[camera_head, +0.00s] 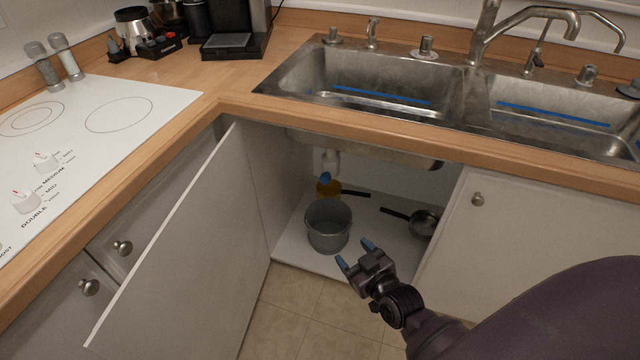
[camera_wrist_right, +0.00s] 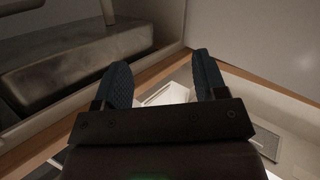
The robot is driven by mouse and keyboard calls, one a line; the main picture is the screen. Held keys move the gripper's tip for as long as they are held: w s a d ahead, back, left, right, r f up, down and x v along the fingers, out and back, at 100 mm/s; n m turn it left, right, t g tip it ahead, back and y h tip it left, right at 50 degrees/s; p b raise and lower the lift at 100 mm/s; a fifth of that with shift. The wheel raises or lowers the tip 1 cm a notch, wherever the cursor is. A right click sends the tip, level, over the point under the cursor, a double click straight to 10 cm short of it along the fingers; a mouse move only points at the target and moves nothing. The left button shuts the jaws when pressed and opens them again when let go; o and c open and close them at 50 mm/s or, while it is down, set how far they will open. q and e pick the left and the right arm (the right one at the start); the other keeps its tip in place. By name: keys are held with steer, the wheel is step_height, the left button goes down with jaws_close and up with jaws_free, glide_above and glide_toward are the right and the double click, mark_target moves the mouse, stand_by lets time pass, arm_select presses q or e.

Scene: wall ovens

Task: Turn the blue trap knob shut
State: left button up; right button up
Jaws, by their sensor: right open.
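A small blue piece (camera_head: 325,178), which looks like the blue trap knob, shows in the head view inside the open cabinet under the sink. It sits just below the white drain pipe (camera_head: 330,160) and above a yellow object; its turn position is too small to tell. My right gripper (camera_head: 355,254) is open and empty in front of the cabinet opening, below and to the right of the knob, apart from it. In the right wrist view its two blue fingers (camera_wrist_right: 162,75) stand apart with nothing gripped; I cannot make out the knob there. My left gripper is not in view.
A grey bucket (camera_head: 328,226) stands on the cabinet floor in front of the yellow object (camera_head: 329,189). A small pan (camera_head: 423,222) lies to the right. The open cabinet door (camera_head: 190,250) bounds the left side; the counter edge (camera_head: 400,143) runs above.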

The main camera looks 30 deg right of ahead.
steer(key=w+d+f+m+t+h+b, duration=0.1)
steer(key=w+d+f+m+h+b, duration=0.15)
steer(key=w, duration=0.65)
steer(key=w+d+f+m+t+h+b, duration=0.2)
steer(key=w+f+h+b, duration=0.15)
steer(key=w, duration=0.65)
steer(key=m+g+h+b, duration=0.6)
steer(key=g+h, duration=0.1)
steer(key=h, duration=0.1)
glide_toward(324, 181)
steer(key=b+x, duration=0.1)
steer(key=x, duration=0.1)
steer(key=b+x, duration=0.1)
steer(key=x, duration=0.2)
steer(key=b+x, duration=0.1)
steer(key=x, duration=0.2)
steer(key=shift+w+d+f+b, duration=0.1)
steer(key=shift+d+f+b, duration=0.05)
steer(key=shift+f+b, duration=0.15)
steer(key=shift+w+d+r, duration=0.1)
steer(key=shift+w+d, duration=0.35)
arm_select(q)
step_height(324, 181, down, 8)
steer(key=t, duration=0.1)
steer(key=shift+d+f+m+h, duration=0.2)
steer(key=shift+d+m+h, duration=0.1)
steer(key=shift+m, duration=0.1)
arm_select(e)
steer(key=shift+w+d+r, duration=0.15)
steer(key=shift+r, duration=0.05)
